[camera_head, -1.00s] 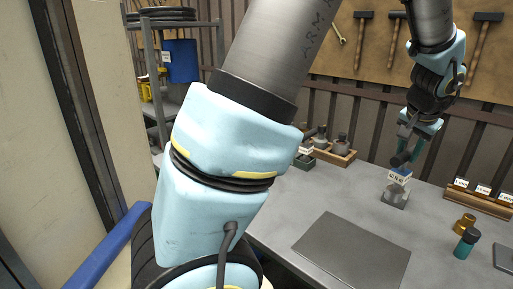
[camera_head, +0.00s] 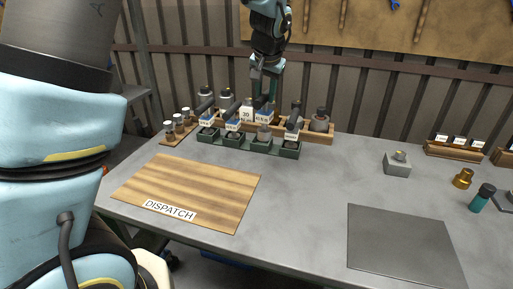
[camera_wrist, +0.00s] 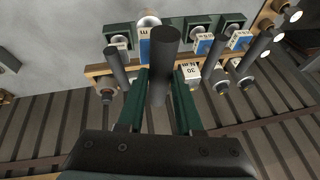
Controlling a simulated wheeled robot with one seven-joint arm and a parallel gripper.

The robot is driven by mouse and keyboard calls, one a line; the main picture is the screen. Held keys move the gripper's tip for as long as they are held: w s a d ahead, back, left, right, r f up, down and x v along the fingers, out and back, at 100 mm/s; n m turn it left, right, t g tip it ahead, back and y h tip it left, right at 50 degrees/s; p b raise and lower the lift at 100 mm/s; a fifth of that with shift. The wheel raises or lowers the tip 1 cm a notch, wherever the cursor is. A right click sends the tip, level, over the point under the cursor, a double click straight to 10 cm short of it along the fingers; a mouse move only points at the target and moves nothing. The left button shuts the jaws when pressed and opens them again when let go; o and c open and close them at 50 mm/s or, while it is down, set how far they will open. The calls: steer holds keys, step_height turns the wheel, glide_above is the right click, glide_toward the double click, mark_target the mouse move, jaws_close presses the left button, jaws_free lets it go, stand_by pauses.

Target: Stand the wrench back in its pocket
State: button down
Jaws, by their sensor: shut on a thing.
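The wrench (camera_head: 262,102) has a dark round handle, a blue-and-white tag and a silvery lower end. My gripper (camera_head: 264,76) is shut on its handle. In the wrist view the handle (camera_wrist: 163,62) stands between the two green fingers (camera_wrist: 161,95). The wrench is roughly upright at the third pocket from the left of the dark green rack (camera_head: 248,147). I cannot tell whether its lower end is inside the pocket or just above it. Similar tagged wrenches stand in the neighbouring pockets. The rack also shows in the wrist view (camera_wrist: 172,28).
A wooden rack (camera_head: 318,137) with more tools stands close behind the green rack. A wooden DISPATCH board (camera_head: 190,185) lies in front. A grey block (camera_head: 397,167), a brass part (camera_head: 463,178) and a teal bottle (camera_head: 481,200) stand to the right. The grey mat (camera_head: 400,245) is bare.

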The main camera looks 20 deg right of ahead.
steer(key=w+d+n+b, duration=0.1)
steer(key=w+d+b, duration=0.25)
steer(key=w, duration=0.55)
step_height(320, 180, down, 10)
steer(key=p, duration=0.1)
steer(key=shift+a+r+p, duration=0.15)
steer(key=shift+r+p, duration=0.1)
steer(key=shift+p, duration=0.15)
steer(key=shift+f, duration=0.1)
steer(key=c, duration=0.6)
jaws_free()
steer(key=shift+f, duration=0.1)
